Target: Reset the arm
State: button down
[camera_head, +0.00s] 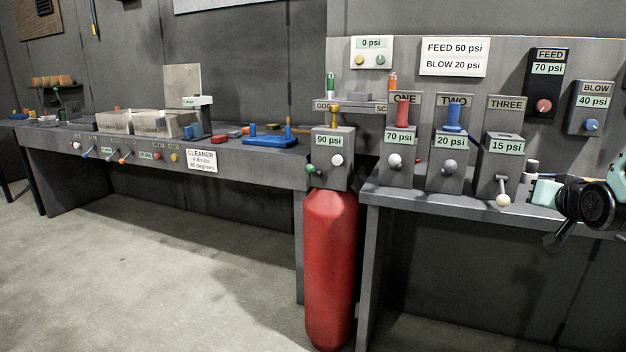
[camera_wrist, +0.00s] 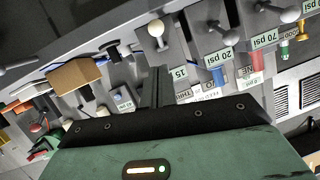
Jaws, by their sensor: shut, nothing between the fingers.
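My gripper (camera_wrist: 154,84) points out over the bench in the wrist view, its fingers together with nothing between them. In the head view my gripper (camera_head: 545,192) is at the far right, in front of the right bench edge, just right of the station marked THREE (camera_head: 503,155). Its fingertips are hard to make out there. Station THREE reads 15 psi and has a pale-knobbed lever pointing down. Station TWO (camera_head: 450,180) reads 20 psi and holds a blue cylinder (camera_head: 453,118). Station ONE (camera_head: 397,178) reads 70 psi and holds a red cylinder (camera_head: 402,116).
A red tank (camera_head: 330,265) stands below a 90 psi valve box (camera_head: 332,172). FEED (camera_head: 544,85) and BLOW (camera_head: 590,110) panels are on the back wall. A tan block (camera_wrist: 75,76) is left of the fingers in the wrist view. The floor (camera_head: 150,270) at left is clear.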

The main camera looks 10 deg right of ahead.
jog(key=s+a+f+n+g+y+p, duration=0.1)
jog(key=s+a+n+g+y+p, duration=0.15)
jog(key=a, duration=1.25)
jog(key=s+a+n+g+y+p, duration=0.1)
jog(key=a+n+g+y+p, duration=0.25)
jog(key=a, duration=1.05)
jog(key=s+a+n+g+p, duration=0.1)
jog(key=s+a, duration=0.3)
jog(key=s, duration=0.4)
jog(key=s+a+r+n+g+p, duration=0.1)
jog(key=s+a+n+g, duration=0.2)
jog(key=s, duration=0.4)
jog(key=s+a+n+g+p, duration=0.1)
jog(key=s+a+n+g, duration=0.2)
jog(key=s+a, duration=0.4)
jog(key=shift+s+a+r+n, duration=0.15)
jog(key=shift+s+r+n, duration=0.1)
jog(key=shift+s+n, duration=0.5)
